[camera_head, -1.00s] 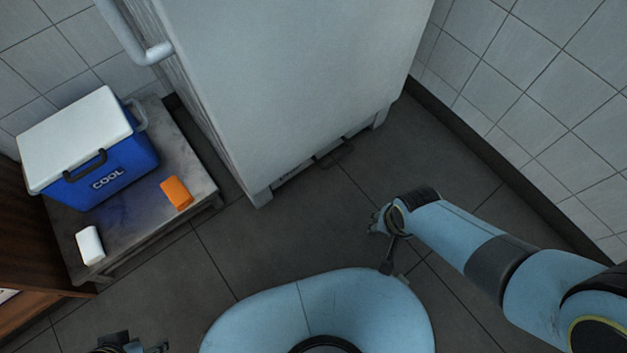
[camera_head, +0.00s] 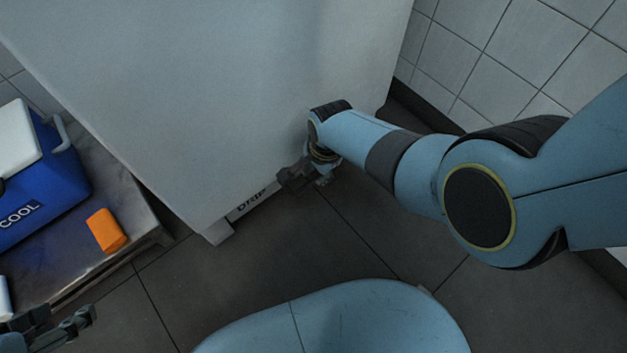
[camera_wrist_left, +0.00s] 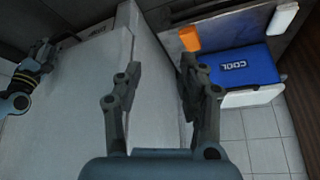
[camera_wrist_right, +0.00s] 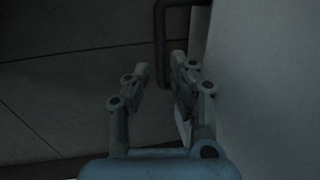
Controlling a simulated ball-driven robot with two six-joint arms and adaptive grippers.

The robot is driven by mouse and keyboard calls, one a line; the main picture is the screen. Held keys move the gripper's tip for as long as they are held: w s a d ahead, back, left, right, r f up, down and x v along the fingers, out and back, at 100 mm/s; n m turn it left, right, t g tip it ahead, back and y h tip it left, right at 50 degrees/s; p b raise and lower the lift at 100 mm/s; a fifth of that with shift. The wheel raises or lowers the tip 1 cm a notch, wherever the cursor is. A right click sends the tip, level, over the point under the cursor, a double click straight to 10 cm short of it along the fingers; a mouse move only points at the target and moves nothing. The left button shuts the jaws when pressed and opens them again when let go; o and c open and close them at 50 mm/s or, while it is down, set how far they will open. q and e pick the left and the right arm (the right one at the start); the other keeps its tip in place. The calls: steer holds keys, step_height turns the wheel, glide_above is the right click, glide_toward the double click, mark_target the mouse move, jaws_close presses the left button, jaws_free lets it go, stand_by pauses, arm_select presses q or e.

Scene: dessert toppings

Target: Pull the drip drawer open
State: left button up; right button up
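The drip drawer (camera_head: 252,204) is a low pale strip marked DRIP at the foot of the large white cabinet (camera_head: 190,100). Its dark bar handle (camera_wrist_right: 160,45) shows in the right wrist view, just beyond my right fingertips; in the head view my gripper hides it. My right gripper (camera_wrist_right: 160,75) is open, with a gap between its fingers. In the head view it (camera_head: 296,178) is low at the cabinet front, beside the drawer. I cannot tell whether it touches the handle. My left gripper (camera_wrist_left: 160,75) is open and empty, at the lower left of the head view (camera_head: 66,326).
A low metal table (camera_head: 125,210) stands left of the cabinet. It bears a blue cooler (camera_head: 50,195) with a white lid, an orange block (camera_head: 106,231) and a white block (camera_wrist_left: 284,17). A tiled wall (camera_head: 520,50) is at right. Dark floor (camera_head: 240,280) before the cabinet is clear.

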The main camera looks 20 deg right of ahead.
mark_target(313, 180)
step_height(313, 180, down, 2)
steer(key=shift+w+a+f+b, duration=0.1)
steer(key=shift+w+f+b, duration=0.1)
steer(key=shift+b, duration=0.6)
steer(key=shift+f+b, duration=0.4)
steer(key=shift+f, duration=0.1)
arm_select(q)
step_height(313, 180, down, 4)
steer(key=t, duration=0.4)
steer(key=shift+w+d+f, duration=0.1)
steer(key=shift+w+f, duration=0.05)
steer(key=shift+f, duration=0.05)
arm_select(e)
steer(key=shift+w+a+f, duration=0.1)
steer(key=shift+w+f, duration=0.1)
steer(key=shift+f, duration=0.1)
steer(key=shift+c, duration=0.4)
jaws_close()
